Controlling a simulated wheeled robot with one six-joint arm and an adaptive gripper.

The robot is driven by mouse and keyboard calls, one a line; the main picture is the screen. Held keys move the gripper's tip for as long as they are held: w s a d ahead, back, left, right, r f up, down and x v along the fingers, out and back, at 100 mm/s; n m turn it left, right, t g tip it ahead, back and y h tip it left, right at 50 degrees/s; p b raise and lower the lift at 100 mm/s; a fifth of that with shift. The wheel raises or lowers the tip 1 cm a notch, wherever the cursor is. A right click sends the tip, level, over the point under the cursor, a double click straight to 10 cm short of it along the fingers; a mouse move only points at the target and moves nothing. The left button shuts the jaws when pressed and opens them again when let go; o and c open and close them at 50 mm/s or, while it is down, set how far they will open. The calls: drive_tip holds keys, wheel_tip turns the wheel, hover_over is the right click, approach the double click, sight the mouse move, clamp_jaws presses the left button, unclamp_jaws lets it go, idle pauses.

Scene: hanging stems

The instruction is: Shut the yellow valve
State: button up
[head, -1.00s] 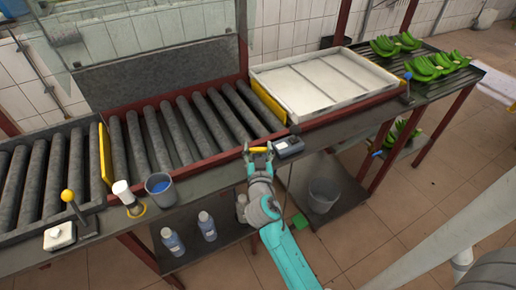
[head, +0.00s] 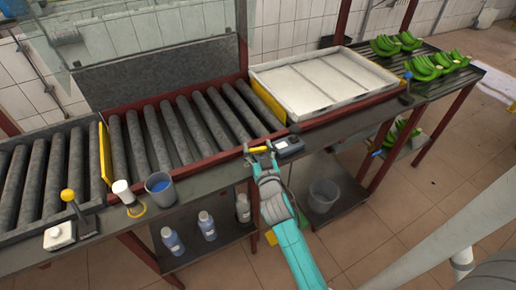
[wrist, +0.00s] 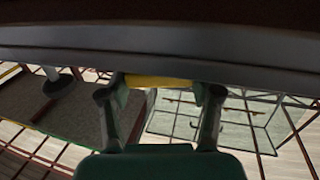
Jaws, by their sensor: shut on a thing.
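The yellow valve's handle (head: 259,149) is a short yellow bar at the front edge of the roller bench, left of a small dark box. It lies roughly level, along the bench edge. In the wrist view the yellow bar (wrist: 160,82) spans between my two fingertips, under a dark beam. My gripper (head: 261,152) is shut on this handle; it also shows in the wrist view (wrist: 160,95). The valve's body is hidden behind the bench edge and my fingers.
The dark box with a screen (head: 289,146) sits close to the right of my gripper. A blue-grey cup (head: 160,190) and a yellow-knobbed lever (head: 69,197) stand farther left. Bottles (head: 207,226) and a grey bucket (head: 324,195) are on shelves below. A white tray (head: 375,88) is at right.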

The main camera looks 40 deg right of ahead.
drive_tip(key=o, duration=1.2)
drive_tip(key=shift+c, duration=0.2)
drive_tip(key=v, duration=1.2)
